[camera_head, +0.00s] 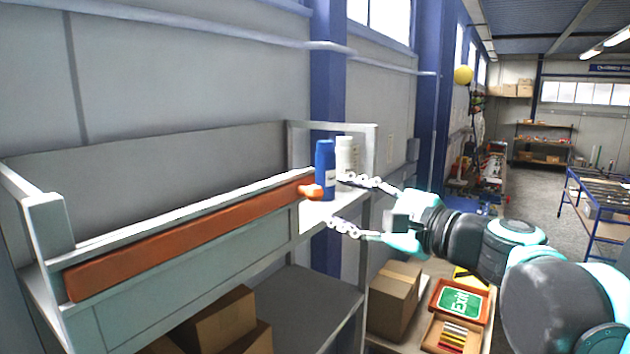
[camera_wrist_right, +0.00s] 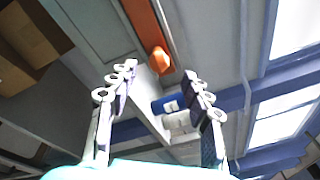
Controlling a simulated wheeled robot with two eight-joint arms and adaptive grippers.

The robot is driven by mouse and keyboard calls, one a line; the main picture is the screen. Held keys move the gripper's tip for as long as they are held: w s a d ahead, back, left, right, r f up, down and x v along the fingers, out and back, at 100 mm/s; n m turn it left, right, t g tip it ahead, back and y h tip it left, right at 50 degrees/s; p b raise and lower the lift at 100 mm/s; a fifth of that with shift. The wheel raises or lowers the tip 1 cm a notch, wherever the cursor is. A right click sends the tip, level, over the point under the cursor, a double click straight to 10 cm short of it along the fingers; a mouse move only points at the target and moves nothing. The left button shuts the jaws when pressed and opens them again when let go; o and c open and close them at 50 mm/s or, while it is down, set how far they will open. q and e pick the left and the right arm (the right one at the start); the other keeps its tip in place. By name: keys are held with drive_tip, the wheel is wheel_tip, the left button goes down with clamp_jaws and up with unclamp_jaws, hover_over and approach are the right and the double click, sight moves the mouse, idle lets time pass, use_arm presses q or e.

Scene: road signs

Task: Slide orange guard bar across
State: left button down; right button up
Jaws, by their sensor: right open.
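The orange guard bar (camera_head: 185,243) lies along the front of the grey shelf unit, from the lower left to near the shelf's right end. Its rounded orange knob (camera_head: 311,191) is at the right end. My right gripper (camera_head: 338,200) is open and empty, just right of the knob, its fingers pointing left towards it. In the right wrist view the bar (camera_wrist_right: 146,22) and the knob (camera_wrist_right: 159,60) show beyond the gap between the open fingers (camera_wrist_right: 164,80). The knob looks apart from both fingers. My left gripper is in neither view.
A blue bottle (camera_head: 325,168) and a white bottle (camera_head: 344,158) stand on the shelf's right end, close behind my right gripper. Cardboard boxes (camera_head: 215,325) sit below. A box (camera_head: 395,300) and a green exit sign (camera_head: 459,300) lie lower right.

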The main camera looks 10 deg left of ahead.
sight(321, 196)
drive_tip(key=p+x, duration=0.1)
drive_tip(key=x, duration=0.6)
drive_tip(key=shift+f+p, duration=0.1)
drive_tip(key=shift+p, duration=0.2)
clamp_jaws()
